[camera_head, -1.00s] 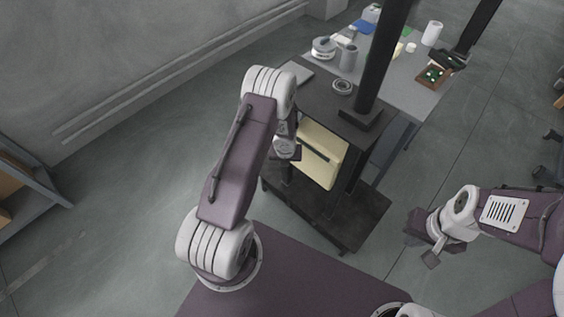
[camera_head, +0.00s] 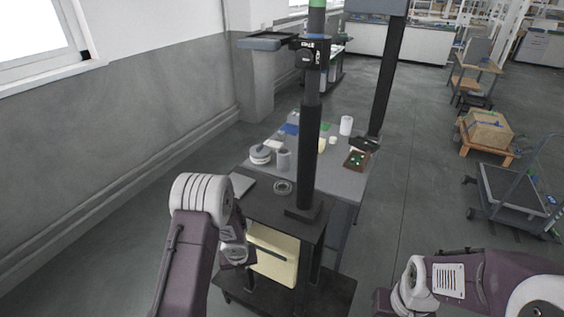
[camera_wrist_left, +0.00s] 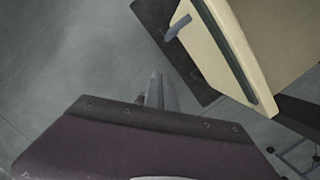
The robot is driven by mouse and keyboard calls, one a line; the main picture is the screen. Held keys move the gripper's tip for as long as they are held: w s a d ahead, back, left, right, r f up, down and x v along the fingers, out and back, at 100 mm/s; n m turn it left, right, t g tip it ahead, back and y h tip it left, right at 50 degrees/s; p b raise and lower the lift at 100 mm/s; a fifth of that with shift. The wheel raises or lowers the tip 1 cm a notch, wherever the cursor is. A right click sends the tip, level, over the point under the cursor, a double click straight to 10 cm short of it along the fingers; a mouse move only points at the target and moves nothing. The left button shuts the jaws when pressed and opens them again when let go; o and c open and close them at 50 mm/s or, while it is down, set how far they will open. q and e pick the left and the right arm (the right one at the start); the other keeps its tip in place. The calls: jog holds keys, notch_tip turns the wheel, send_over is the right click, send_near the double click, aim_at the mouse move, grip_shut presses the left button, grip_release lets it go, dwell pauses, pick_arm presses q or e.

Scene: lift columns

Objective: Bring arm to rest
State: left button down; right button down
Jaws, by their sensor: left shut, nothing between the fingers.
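My left arm rises from the bottom of the head view and bends over at its white, ribbed elbow. My left gripper (camera_head: 238,260) hangs beside the stand with the cream box (camera_head: 272,262). In the left wrist view the gripper's narrow fingers (camera_wrist_left: 157,92) are together with nothing between them. They point over the grey floor, left of the cream box (camera_wrist_left: 262,40). My right arm lies low at the right of the head view. Its dark gripper (camera_head: 384,301) is partly cut off at the bottom edge, and its fingers cannot be made out.
A dark stand (camera_head: 255,212) with a tall black column (camera_head: 309,150) stands close ahead. Behind it is a grey table (camera_head: 347,184) with a white cylinder (camera_head: 346,125) and a brown tray (camera_head: 356,160). A cart (camera_head: 510,190) stands far right. Open floor lies between (camera_head: 425,190).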

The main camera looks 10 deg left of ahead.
pick_arm(q)
jog(key=w+d+r+t, duration=0.15)
jog(key=w+r, duration=0.25)
jog(key=r, duration=0.6)
jog(key=s+r+n, duration=0.6)
jog(key=r+n, duration=0.2)
jog(key=n, duration=0.2)
jog(key=s+d+n+g, duration=0.1)
jog(key=s+d+n, duration=0.1)
jog(key=s+n, duration=0.5)
jog(key=s+d+f+n+g+h, duration=0.1)
jog(key=s+n, duration=0.6)
jog(key=n, duration=0.7)
jog(key=shift+s+d+f+n+g, duration=0.15)
jog(key=shift+d+f+n+g, duration=0.25)
jog(key=shift+d, duration=0.3)
jog(key=shift+r, duration=0.15)
